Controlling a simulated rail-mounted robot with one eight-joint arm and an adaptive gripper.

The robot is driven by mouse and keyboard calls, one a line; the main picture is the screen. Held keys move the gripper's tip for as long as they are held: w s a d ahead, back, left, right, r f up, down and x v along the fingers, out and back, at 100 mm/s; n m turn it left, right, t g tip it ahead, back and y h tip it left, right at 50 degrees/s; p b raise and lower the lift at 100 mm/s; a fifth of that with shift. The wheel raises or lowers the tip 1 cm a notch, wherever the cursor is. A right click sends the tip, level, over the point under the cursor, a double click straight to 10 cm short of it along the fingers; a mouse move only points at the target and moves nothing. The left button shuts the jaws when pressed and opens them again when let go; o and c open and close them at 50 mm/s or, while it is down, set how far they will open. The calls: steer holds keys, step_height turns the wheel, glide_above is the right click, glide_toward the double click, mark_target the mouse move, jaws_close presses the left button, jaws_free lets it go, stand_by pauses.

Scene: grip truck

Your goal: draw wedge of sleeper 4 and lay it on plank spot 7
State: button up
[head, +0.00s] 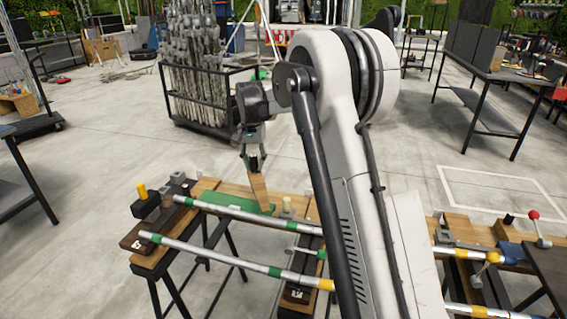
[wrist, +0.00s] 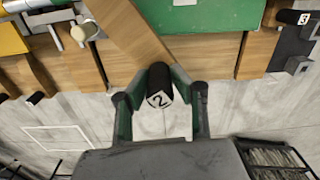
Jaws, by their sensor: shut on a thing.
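My gripper (head: 253,160) is shut on the wooden wedge (head: 258,187). The wedge hangs tilted below it, its lower end in front of the green plate (head: 228,207); I cannot tell whether they touch. In the wrist view the fingers (wrist: 160,88) close around a black cylinder marked 2 (wrist: 161,82), at the near end of the wedge (wrist: 130,35). The green plate (wrist: 210,15) lies beyond, on a wooden plank (wrist: 210,50). A black cylinder marked 3 (wrist: 292,17) is at the right. I cannot make out a number 4 or 7.
Striped rails (head: 235,262) run across the trestle bench in front of the plate. A yellow-topped post (head: 143,195) stands at its left end and a pale knob (head: 287,204) right of the plate. A caged rack (head: 205,105) stands behind. Floor between is clear.

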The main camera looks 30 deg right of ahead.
steer(key=w+d+f+m+b, duration=0.1)
steer(key=w+d+f+m, duration=0.1)
steer(key=w+d+f, duration=0.3)
steer(key=w+d+f+m, duration=0.1)
steer(key=w+d+m, duration=0.1)
steer(key=d, duration=0.5)
steer(key=w+d+f+m+b, duration=0.1)
steer(key=w+d+f+m, duration=0.1)
steer(key=w+d+f, duration=0.3)
steer(key=shift+s+a+f+b, duration=0.7)
steer(key=shift+s+f, duration=0.2)
steer(key=shift+s, duration=0.2)
steer(key=shift+s+a+f+b, duration=0.7)
steer(key=shift+s+f, duration=0.15)
steer(key=shift+s, duration=0.25)
steer(key=shift+s+a+f+b, duration=0.7)
steer(key=shift+s+f, duration=0.2)
steer(key=shift+s, duration=0.2)
steer(key=o, duration=1.1)
steer(key=shift+c, duration=0.2)
steer(key=shift+r, duration=0.1)
